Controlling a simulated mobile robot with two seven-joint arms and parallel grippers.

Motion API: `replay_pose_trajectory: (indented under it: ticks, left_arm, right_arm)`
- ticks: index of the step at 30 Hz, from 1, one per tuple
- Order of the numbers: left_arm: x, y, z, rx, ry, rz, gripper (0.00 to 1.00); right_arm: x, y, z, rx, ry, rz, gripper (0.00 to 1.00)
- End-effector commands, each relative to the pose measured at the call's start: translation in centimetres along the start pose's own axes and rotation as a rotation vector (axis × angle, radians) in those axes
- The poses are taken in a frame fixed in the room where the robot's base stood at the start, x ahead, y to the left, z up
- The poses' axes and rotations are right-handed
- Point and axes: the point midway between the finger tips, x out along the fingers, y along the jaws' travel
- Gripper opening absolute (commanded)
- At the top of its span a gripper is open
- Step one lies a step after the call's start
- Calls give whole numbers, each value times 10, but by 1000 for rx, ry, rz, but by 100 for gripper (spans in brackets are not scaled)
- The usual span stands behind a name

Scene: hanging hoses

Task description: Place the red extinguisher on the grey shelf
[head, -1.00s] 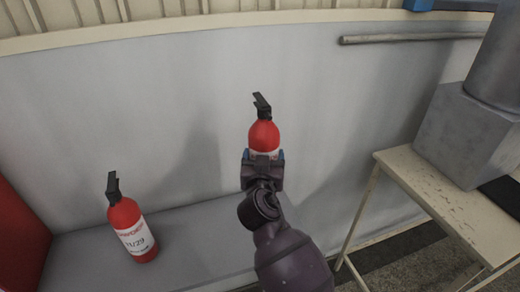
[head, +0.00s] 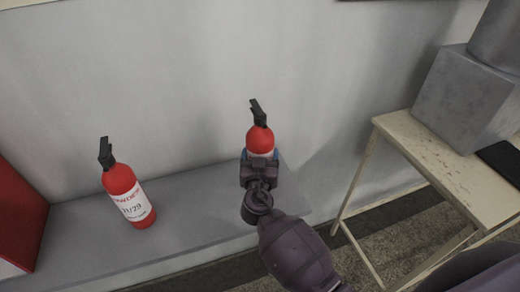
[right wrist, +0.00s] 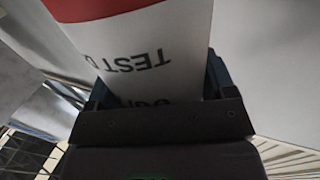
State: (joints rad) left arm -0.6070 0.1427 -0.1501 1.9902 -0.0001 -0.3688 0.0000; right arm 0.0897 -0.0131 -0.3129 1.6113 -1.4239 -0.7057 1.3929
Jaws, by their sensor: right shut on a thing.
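A red extinguisher (head: 260,138) with a black handle is upright in my right gripper (head: 260,157), in the middle of the head view. The gripper is shut around its body and hides the lower part. In the right wrist view its white label (right wrist: 158,60) fills the space between the fingers. The grey shelf (head: 195,226) runs along the wall below and behind the gripper. I cannot tell whether the held extinguisher's base touches it. A second red extinguisher (head: 128,196) stands on the shelf at left. My left gripper is not in view.
A red box-like thing (head: 18,215) is at the shelf's left end. A worn cream table (head: 440,175) with a grey block (head: 462,100) stands at right. Bare shelf lies between the two extinguishers. The grey wall rises behind the shelf.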

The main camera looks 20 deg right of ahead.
Motion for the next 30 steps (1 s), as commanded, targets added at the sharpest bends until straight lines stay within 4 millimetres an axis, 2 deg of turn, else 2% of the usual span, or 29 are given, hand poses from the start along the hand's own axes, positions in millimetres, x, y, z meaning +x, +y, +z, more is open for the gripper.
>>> replay_pose_trajectory:
  ticks: [6,21,22,26,30]
  left_arm:
    - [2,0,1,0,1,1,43]
    - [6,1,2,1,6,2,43]
    - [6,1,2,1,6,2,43]
    - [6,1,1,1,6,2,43]
    - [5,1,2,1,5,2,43]
  right_arm:
    - [1,-1,14,1,7,-2,10]
    - [1,-1,17,3,7,-1,10]
    - [0,0,20,1,1,0,78]
    - [0,0,19,1,1,0,98]
    - [0,0,19,1,1,0,100]
